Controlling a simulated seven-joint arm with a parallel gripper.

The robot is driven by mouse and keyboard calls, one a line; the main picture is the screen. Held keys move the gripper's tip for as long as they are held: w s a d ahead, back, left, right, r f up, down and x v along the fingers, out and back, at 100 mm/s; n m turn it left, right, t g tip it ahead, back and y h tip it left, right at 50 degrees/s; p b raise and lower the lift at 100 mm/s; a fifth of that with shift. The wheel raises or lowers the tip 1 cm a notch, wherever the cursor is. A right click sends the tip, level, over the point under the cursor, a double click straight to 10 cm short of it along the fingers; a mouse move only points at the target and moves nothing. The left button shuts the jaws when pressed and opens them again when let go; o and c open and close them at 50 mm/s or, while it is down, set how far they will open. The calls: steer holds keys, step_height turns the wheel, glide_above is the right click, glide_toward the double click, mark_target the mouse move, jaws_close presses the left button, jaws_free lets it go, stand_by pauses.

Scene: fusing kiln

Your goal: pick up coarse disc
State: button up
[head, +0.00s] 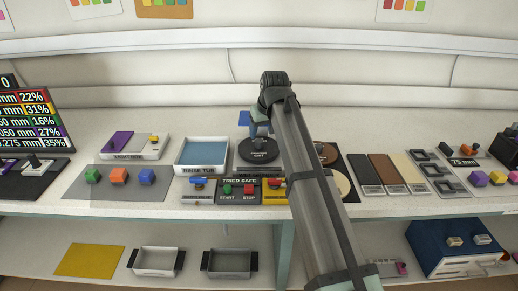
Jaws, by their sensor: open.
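My gripper (260,132) is open and points down above a round black disc-shaped piece (258,153) with a small pale label, too small to read surely. I cannot tell whether the fingers touch it. A brown disc (328,153) and a cream disc (341,184) lie on a dark mat right of my arm, and my arm partly hides them. No readable label shows which disc is the coarse one.
A blue rinse tub (202,157) stands left of the black piece. Dark, brown and cream slabs (384,170) lie to the right. Coloured blocks (119,175) stand on a grey mat at left.

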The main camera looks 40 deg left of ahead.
mark_target(259, 141)
steer(key=shift+x, duration=2.6)
steer(key=shift+a, duration=0.1)
jaws_close()
